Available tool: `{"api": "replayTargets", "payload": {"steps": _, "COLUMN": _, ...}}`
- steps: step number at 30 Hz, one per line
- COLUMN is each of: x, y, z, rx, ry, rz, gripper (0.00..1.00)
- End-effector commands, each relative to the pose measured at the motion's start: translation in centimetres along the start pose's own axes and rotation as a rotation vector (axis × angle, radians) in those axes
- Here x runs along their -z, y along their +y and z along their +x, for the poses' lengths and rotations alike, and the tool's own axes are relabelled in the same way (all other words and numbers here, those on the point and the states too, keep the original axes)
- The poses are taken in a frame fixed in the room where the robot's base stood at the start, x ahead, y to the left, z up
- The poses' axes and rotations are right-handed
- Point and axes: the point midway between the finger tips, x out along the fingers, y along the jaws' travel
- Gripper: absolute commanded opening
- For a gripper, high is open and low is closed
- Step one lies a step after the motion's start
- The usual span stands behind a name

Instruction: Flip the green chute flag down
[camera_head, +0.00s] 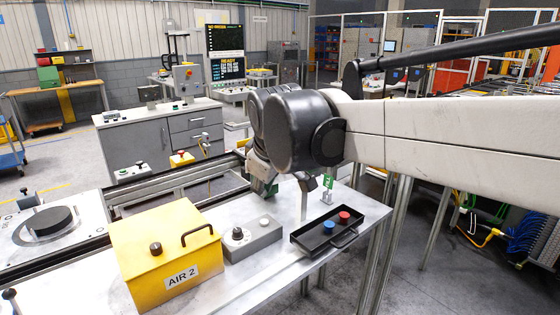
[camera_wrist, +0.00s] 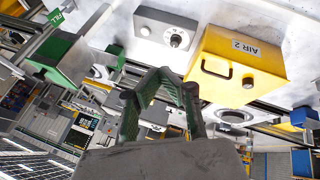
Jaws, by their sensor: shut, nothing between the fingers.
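A small green flag (camera_head: 327,184) stands upright on a small pale base at the back right of the metal table in the head view. A green plate marked FILL shows at the upper left of the wrist view (camera_wrist: 56,17). Beside it is a larger green box-like body (camera_wrist: 54,52), seemingly the chute. My gripper (camera_wrist: 164,76) is shut and empty, its tips pointing towards the grey control box and apart from the green parts. In the head view my gripper (camera_head: 264,185) is left of the flag and partly hidden by my arm.
A yellow AIR 2 box (camera_head: 165,250) and a grey box with a knob (camera_head: 250,240) stand on the table. A black tray (camera_head: 306,240) with red and blue pieces lies in front of the flag. My arm spans the right side.

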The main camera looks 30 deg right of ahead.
Motion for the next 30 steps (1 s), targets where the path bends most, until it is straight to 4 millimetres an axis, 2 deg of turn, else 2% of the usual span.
{"api": "replayTargets", "payload": {"steps": 1, "x": 1.4, "y": 1.9, "z": 0.2, "rx": -0.006, "ry": -0.015, "rz": -0.046, "gripper": 0.00}}
{"api": "replayTargets", "payload": {"steps": 6, "x": 4.6, "y": 7.5, "z": 1.7, "rx": -0.020, "ry": -0.068, "rz": -0.220, "gripper": 0.00}}
{"api": "replayTargets", "payload": {"steps": 15, "x": 8.9, "y": 17.4, "z": 5.9, "rx": -0.018, "ry": -0.171, "rz": -0.524, "gripper": 0.00}}
{"api": "replayTargets", "payload": {"steps": 21, "x": 10.4, "y": 23.7, "z": 9.8, "rx": 0.004, "ry": -0.240, "rz": -0.723, "gripper": 0.00}}
{"api": "replayTargets", "payload": {"steps": 27, "x": 10.7, "y": 29.4, "z": 14.1, "rx": 0.042, "ry": -0.307, "rz": -0.913, "gripper": 0.00}}
{"api": "replayTargets", "payload": {"steps": 30, "x": 10.6, "y": 31.6, "z": 16.1, "rx": 0.062, "ry": -0.333, "rz": -0.992, "gripper": 0.00}}
